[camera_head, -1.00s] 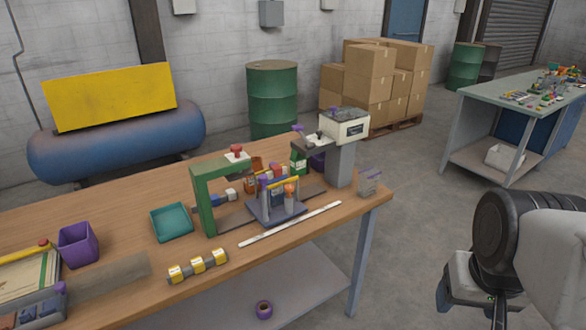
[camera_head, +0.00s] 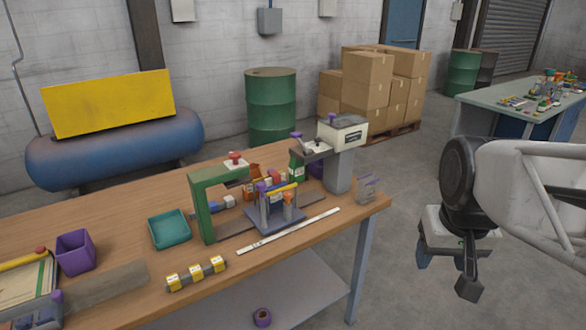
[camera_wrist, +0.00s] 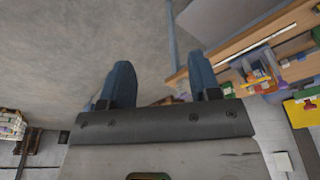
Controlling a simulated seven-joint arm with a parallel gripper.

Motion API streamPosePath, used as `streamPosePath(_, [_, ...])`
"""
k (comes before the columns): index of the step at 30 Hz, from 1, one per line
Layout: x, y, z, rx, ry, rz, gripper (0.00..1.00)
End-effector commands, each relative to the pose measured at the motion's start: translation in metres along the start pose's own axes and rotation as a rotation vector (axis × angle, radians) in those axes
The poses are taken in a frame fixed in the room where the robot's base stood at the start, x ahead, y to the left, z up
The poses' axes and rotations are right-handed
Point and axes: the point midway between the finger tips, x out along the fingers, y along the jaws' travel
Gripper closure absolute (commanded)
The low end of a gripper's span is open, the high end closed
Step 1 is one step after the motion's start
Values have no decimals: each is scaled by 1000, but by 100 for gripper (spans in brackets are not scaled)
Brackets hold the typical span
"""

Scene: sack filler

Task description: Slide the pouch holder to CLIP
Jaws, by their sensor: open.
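The pouch holder (camera_head: 275,222) appears to be the grey-based carriage with a yellow bar and purple-topped posts. It stands on the wooden table between a green C-shaped frame (camera_head: 204,210) on its left and a grey-white post machine (camera_head: 338,165) behind right. It also shows at the right of the wrist view (camera_wrist: 256,76). No CLIP marking is legible. My gripper (camera_head: 445,272) is open and empty, off the table's right end, well apart from the holder. Its two blue-grey fingers show spread in the wrist view (camera_wrist: 161,78).
A white ruler-like strip (camera_head: 288,232) lies in front of the holder. Yellow-banded blocks (camera_head: 196,274), a teal tray (camera_head: 170,230) and a purple bin (camera_head: 75,252) are further left. A clear small box (camera_head: 368,187) stands at the right edge. Free floor surrounds my gripper.

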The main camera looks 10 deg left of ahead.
Motion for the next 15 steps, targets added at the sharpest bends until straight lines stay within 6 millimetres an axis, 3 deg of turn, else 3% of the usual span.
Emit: streamPosePath(15, [-2, -69, -123, -153, -57, -26, 43])
